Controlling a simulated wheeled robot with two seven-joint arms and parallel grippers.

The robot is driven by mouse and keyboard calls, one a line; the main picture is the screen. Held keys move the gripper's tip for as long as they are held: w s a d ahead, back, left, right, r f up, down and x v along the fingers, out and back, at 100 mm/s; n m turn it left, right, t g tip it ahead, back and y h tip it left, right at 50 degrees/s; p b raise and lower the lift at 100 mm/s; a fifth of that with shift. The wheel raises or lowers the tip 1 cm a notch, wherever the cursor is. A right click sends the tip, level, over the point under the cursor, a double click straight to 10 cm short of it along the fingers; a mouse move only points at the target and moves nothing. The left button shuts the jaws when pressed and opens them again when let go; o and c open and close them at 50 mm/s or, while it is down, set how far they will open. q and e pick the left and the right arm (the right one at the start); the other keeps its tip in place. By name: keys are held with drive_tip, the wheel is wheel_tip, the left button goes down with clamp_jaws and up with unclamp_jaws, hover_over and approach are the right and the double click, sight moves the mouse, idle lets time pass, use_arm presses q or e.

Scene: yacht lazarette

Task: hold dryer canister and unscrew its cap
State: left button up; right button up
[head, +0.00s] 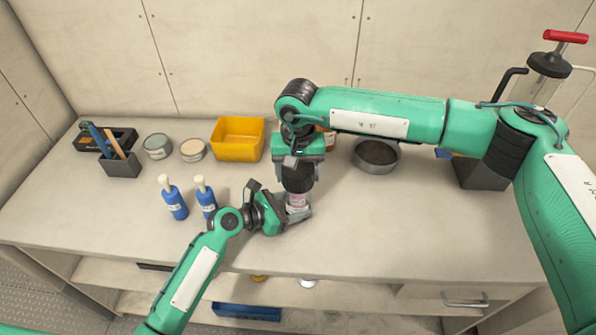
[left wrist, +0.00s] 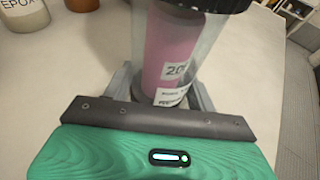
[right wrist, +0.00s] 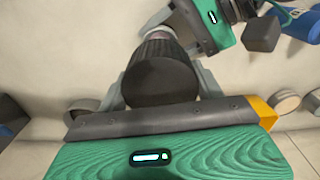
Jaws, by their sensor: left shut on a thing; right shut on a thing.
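The dryer canister (head: 297,202) stands upright on the bench, a clear cylinder with pink contents and a white label. It fills the middle of the left wrist view (left wrist: 172,50). My left gripper (head: 296,212) is shut on the canister body low down, from the left. Its black cap (right wrist: 160,78) shows from above in the right wrist view, with a ribbed side. My right gripper (right wrist: 162,85) points down over the canister and is shut on the cap. In the head view the right gripper (head: 297,180) hides most of the cap. The cap appears seated on the canister.
Two blue bottles (head: 173,198) (head: 205,196) stand left of the canister near my left arm. A yellow bin (head: 238,139), round tins (head: 157,146) and a dark round bowl (head: 376,155) stand behind. The bench front right is clear.

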sight(298, 167)
drive_tip(key=shift+r, duration=0.25)
drive_tip(key=shift+r, duration=0.7)
drive_tip(key=shift+r, duration=2)
use_arm(q)
drive_tip(key=o, duration=1.5)
drive_tip(key=shift+c, duration=0.2)
drive_tip(key=v, duration=1.2)
drive_tip(key=shift+r, duration=0.1)
drive_tip(key=shift+s, duration=0.1)
